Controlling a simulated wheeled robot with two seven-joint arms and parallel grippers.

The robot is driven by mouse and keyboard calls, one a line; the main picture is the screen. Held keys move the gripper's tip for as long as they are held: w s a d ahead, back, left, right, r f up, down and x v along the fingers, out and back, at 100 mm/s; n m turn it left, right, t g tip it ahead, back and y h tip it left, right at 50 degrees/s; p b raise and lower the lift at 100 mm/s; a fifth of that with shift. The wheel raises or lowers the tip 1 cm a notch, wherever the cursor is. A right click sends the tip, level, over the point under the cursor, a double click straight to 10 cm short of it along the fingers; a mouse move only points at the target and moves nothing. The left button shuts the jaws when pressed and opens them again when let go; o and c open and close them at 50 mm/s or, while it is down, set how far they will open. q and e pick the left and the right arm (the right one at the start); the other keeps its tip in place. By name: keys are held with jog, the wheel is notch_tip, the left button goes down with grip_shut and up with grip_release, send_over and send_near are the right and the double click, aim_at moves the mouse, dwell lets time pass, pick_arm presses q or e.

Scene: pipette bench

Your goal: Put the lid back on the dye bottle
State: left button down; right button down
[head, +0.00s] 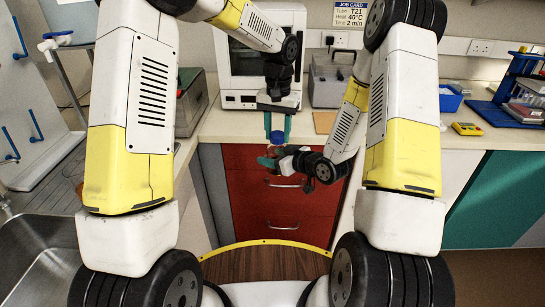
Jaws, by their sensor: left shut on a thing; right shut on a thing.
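My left gripper (278,126) points down in the middle of the head view. It is shut on the blue lid (277,136), which shows between and just below its green fingertips. My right gripper (273,158) reaches in from the right, below the left one, in front of the red drawers. Exact alignment is too small to tell.
A white counter (228,126) runs behind the grippers, above red drawers (250,205). A white oven-like device (245,85) and a grey box (328,80) stand on it. A sink (40,260) is at left.

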pick_arm(q)
jog(key=c, duration=0.8)
grip_release()
jog(key=shift+c, duration=0.2)
jog(key=shift+d, duration=0.1)
jog(key=shift+r, duration=2.25)
jog(key=shift+c, duration=0.3)
jog(key=shift+r+n, duration=1.7)
jog(key=shift+r, duration=0.1)
